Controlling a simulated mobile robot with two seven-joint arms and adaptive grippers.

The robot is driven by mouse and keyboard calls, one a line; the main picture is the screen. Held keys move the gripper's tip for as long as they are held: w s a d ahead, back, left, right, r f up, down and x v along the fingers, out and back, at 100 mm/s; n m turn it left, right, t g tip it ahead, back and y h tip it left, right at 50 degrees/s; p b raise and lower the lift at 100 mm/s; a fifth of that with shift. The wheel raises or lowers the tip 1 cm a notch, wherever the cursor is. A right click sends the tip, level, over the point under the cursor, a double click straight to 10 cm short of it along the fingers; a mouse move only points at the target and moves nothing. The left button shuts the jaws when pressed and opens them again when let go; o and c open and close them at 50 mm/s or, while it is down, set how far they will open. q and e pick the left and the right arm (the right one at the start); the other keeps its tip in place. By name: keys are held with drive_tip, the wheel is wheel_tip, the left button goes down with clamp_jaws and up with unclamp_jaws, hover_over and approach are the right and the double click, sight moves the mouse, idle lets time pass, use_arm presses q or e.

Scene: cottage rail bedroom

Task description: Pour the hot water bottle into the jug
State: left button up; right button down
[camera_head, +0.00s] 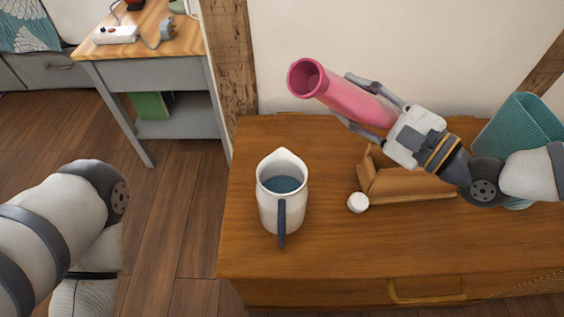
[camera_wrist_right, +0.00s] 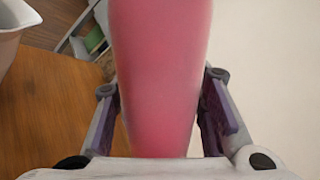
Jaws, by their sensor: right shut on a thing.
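The pink hot water bottle (camera_head: 350,100) is held in my right gripper (camera_head: 366,103), above the wooden cabinet top. It is tilted, with its open round mouth (camera_head: 306,77) toward the upper left. It fills the middle of the right wrist view (camera_wrist_right: 162,75), between the two fingers. The white jug (camera_head: 270,207) with a dark handle stands upright on the cabinet, below and left of the bottle mouth. Bluish water (camera_head: 283,184) shows inside it. The jug's edge also shows in the right wrist view (camera_wrist_right: 12,40). My left arm is at lower left; its gripper is out of view.
A small white round thing (camera_head: 358,203) lies on the cabinet top (camera_head: 340,250) beside a brown wooden holder (camera_head: 405,184). A ribbed teal container (camera_head: 520,125) stands at the right. A grey side table (camera_head: 160,70) stands at the upper left. The cabinet's front is clear.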

drive_tip(key=shift+s+a+r+m+p, duration=0.15)
drive_tip(key=shift+s+a+r+m, duration=0.1)
drive_tip(key=shift+r+m, duration=0.2)
drive_tip(key=shift+s+a+r+m+p, duration=0.15)
drive_tip(key=shift+s+a+r+m, duration=0.1)
drive_tip(key=shift+r+m, duration=0.2)
drive_tip(key=shift+s+a+r+m, duration=0.15)
drive_tip(key=shift+r+m, duration=0.15)
drive_tip(key=shift+m, duration=0.7)
use_arm(q)
drive_tip(key=shift+g, duration=0.3)
drive_tip(key=f+b, duration=0.2)
drive_tip(key=b, duration=0.1)
drive_tip(key=s+f+b, duration=0.1)
drive_tip(key=f+b, duration=0.1)
drive_tip(key=b, duration=0.1)
drive_tip(key=shift+s+f, duration=0.1)
drive_tip(key=shift+s, duration=0.1)
use_arm(e)
drive_tip(key=f+m, duration=0.2)
drive_tip(key=s+a+f+m, duration=0.1)
drive_tip(key=m, duration=0.1)
drive_tip(key=f+m, duration=0.2)
drive_tip(key=shift+s+a+f, duration=0.15)
drive_tip(key=shift+f, duration=0.2)
